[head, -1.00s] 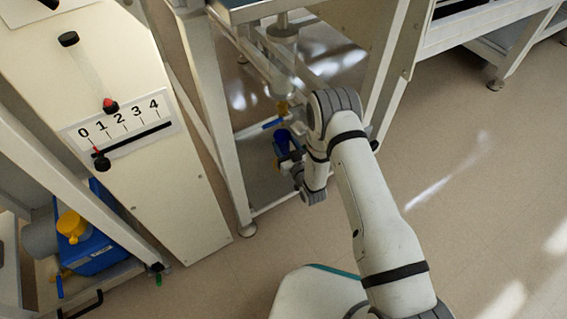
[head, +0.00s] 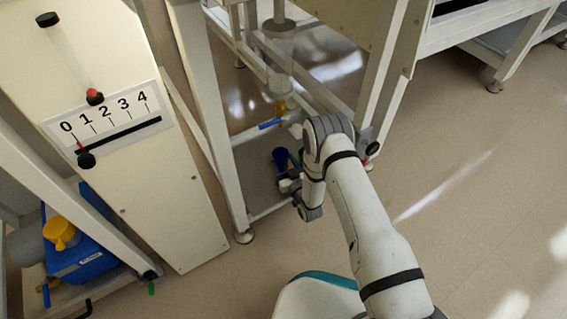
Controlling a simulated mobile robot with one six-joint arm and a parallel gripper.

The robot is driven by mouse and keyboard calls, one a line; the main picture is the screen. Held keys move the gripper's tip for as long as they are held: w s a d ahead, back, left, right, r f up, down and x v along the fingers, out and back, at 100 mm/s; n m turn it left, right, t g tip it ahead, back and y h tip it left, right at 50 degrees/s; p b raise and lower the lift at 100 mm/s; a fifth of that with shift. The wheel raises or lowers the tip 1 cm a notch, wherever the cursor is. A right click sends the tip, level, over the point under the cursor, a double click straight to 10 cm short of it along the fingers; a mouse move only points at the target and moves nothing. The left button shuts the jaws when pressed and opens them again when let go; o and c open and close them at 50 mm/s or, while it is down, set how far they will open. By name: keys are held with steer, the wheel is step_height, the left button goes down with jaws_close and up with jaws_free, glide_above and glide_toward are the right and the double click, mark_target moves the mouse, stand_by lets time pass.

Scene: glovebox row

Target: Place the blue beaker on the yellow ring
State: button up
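The blue beaker (head: 281,157) is small in the head view, low inside the white frame, below the clear cylinder. My gripper (head: 287,178) is right at the beaker's near side, at the end of my downward-bent wrist. The beaker has moved along with it, so it appears held. The fingertips are small and partly hidden, and their contact is not clear. The beaker looks roughly upright. Whether it touches the tray below cannot be told. I cannot make out a yellow ring; the spot under the beaker is hidden.
The clear cylinder (head: 281,58) with an amber outlet and a blue lever (head: 270,124) hangs just above the beaker. A frame leg (head: 212,120) stands close on the left. A numbered panel (head: 105,120) and a blue canister (head: 85,250) are farther left. Floor at right is clear.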

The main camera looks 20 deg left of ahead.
steer(key=o, duration=0.4)
steer(key=shift+r, duration=0.15)
steer(key=shift+s+d+r, duration=0.1)
steer(key=shift+s+d, duration=0.1)
steer(key=p+v, duration=0.5)
steer(key=v, duration=0.6)
steer(key=shift+s+d, duration=0.15)
steer(key=shift+d, duration=0.05)
